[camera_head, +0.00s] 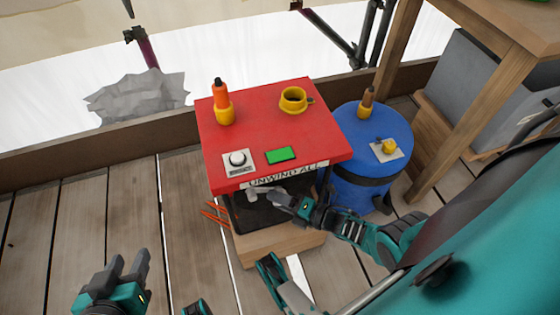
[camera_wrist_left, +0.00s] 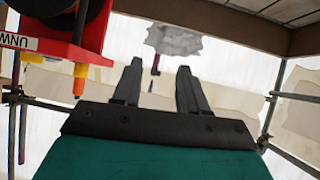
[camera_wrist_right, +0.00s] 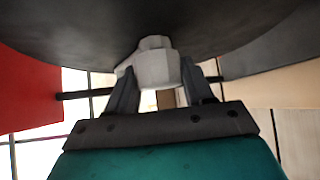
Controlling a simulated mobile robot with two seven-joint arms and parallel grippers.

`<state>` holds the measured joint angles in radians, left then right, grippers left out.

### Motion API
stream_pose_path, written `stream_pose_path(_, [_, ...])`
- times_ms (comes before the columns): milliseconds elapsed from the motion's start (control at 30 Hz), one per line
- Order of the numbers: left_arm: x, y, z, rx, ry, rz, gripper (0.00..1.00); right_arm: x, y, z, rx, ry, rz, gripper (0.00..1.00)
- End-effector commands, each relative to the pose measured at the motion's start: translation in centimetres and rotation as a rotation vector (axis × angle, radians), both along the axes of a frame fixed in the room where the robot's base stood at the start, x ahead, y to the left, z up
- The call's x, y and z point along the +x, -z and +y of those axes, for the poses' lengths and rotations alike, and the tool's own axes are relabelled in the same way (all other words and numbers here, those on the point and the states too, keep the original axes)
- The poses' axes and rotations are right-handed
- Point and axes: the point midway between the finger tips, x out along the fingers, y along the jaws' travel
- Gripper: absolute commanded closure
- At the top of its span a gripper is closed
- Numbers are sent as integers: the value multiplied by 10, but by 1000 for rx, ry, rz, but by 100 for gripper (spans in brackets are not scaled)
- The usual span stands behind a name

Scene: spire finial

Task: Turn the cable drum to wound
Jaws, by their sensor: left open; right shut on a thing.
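The cable drum (camera_head: 258,213) is a dark drum under the red top (camera_head: 270,115), below a label reading "UNWIND ALL" (camera_head: 288,175). Most of it is hidden by the top and my right arm. My right gripper (camera_head: 277,196) is at the front of the drum, shut on a light grey crank handle (camera_head: 258,191). In the right wrist view the grey handle (camera_wrist_right: 156,66) sits between the fingers against the dark drum (camera_wrist_right: 215,30). My left gripper (camera_head: 128,268) is open and empty over the planks at lower left, away from the drum.
A blue barrel (camera_head: 374,140) stands close at right. A wooden table (camera_head: 500,30) is further right. Planks at left are clear.

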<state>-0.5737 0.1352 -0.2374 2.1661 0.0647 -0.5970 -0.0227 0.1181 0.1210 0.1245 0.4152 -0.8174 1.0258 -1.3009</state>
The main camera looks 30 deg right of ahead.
Motion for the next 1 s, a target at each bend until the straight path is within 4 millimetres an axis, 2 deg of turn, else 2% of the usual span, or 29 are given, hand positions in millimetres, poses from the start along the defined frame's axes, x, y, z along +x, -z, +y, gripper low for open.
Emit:
stream_pose_path(133, [1,-11,2,1,-6,-10,57,0,-5,0,-93,-3,20,100])
stream_pose_path(600, [-1,-17,12,20,-22,-9,57,0,-2,0,-414,-2,96,100])
stream_pose_path(1000, [-2,-19,13,25,-21,-8,57,0,0,0,-527,-2,123,100])
